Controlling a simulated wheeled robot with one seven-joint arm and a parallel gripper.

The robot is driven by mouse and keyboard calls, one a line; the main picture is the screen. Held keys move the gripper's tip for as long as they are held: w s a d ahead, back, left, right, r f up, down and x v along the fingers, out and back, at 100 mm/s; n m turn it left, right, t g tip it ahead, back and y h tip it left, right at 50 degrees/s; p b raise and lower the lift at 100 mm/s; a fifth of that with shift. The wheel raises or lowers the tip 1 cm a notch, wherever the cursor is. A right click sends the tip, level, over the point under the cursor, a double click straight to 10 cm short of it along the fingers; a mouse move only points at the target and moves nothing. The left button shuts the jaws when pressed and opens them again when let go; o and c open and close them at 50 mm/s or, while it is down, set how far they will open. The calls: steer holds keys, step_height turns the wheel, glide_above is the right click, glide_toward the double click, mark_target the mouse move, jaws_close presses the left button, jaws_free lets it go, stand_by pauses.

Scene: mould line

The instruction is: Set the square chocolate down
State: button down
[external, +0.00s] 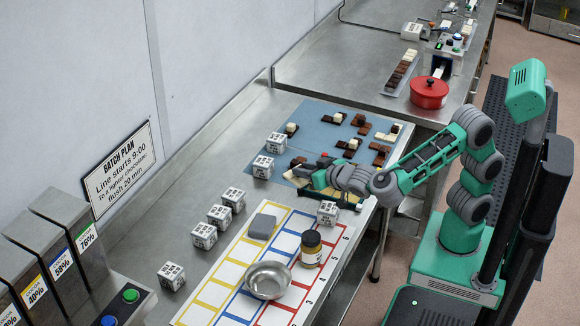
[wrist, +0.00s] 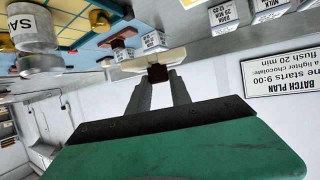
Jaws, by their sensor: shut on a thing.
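My gripper (external: 318,177) is low over the near edge of the blue mat (external: 315,118) in the external view, and its fingers are partly hidden there. In the wrist view, my gripper (wrist: 158,80) is shut on a dark brown square chocolate (wrist: 157,73) between its fingertips. A pale block or strip (wrist: 152,59) shows just beyond the chocolate; I cannot tell whether they touch. I cannot make out the held chocolate in the external view. Several dark and white-topped chocolates (external: 361,121) lie on the mat.
White labelled cubes (external: 263,166) stand along the bench's wall side, and another cube (external: 327,212) is near my gripper. A coloured grid board (external: 222,285) bears a grey block (external: 262,227), a jar (external: 311,248) and a metal bowl (external: 268,280). A red pot (external: 429,92) stands farther back.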

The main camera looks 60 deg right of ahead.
mark_target(328, 214)
steer(key=w+f, duration=0.2)
steer(key=w+a+f, duration=0.1)
steer(key=w+f, duration=0.1)
steer(key=f, duration=0.1)
steer(key=shift+w+a+f, duration=0.15)
steer(key=shift+w+f, duration=0.15)
steer(key=shift+w, duration=0.1)
step_height(328, 214, down, 3)
steer(key=shift+w+f+p, duration=0.15)
steer(key=shift+f+p, duration=0.05)
steer(key=shift+p, duration=0.15)
steer(key=shift+f, duration=0.1)
steer(key=shift+f+b, duration=0.35)
steer(key=shift+b, duration=0.2)
steer(key=c, duration=1.2)
jaws_free()
steer(key=shift+o, duration=0.2)
steer(key=shift+r, duration=0.25)
steer(key=v, duration=1.2)
steer(key=shift+r, duration=0.25)
